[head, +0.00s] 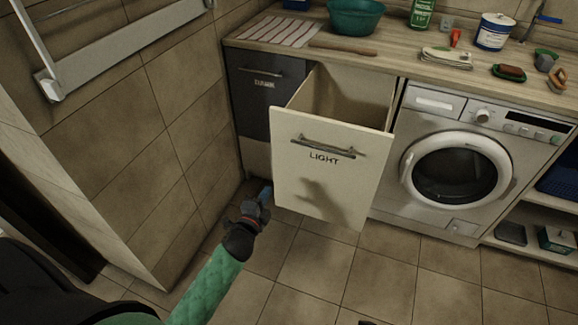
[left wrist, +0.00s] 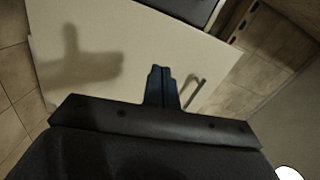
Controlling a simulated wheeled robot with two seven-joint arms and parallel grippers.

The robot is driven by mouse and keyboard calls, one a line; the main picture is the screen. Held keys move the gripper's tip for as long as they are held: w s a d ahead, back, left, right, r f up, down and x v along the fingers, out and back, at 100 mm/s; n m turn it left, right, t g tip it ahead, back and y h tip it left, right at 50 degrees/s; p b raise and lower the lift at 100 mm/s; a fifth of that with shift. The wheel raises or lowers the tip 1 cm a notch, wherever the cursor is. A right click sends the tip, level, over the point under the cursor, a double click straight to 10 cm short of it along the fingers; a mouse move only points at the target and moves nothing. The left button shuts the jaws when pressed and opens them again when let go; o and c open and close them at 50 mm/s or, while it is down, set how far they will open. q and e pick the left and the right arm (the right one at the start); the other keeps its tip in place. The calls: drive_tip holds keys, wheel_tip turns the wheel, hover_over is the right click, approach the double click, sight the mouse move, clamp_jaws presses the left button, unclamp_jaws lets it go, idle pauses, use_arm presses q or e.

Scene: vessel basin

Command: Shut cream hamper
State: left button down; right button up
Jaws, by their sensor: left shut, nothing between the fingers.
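The cream hamper (head: 315,183) is a pull-out bin under the counter, marked LIGHT, with a grey bar handle (head: 330,146) across its front. It stands pulled out, and its open top shows an empty-looking inside. My left gripper (head: 266,192) is low, by the left edge of the hamper front near the floor. In the left wrist view the shut fingers (left wrist: 162,88) show against the cream panel (left wrist: 120,45), with the handle (left wrist: 194,92) to their right. I cannot tell whether they touch the panel. My right gripper is not in view.
A dark hamper (head: 265,95) is shut to the left. A washing machine (head: 455,165) stands to the right. The counter (head: 390,63) holds a teal basin (head: 355,17) and several small items. A tiled wall is close on the left. The floor (head: 320,265) in front is clear.

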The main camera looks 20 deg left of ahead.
use_arm(q)
drive_tip(key=m, duration=0.2)
drive_tip(key=p, duration=0.3)
approach(287, 158)
drive_tip(key=shift+h, duration=0.3)
drive_tip(key=w, duration=0.5)
drive_tip(key=shift+w, duration=0.9)
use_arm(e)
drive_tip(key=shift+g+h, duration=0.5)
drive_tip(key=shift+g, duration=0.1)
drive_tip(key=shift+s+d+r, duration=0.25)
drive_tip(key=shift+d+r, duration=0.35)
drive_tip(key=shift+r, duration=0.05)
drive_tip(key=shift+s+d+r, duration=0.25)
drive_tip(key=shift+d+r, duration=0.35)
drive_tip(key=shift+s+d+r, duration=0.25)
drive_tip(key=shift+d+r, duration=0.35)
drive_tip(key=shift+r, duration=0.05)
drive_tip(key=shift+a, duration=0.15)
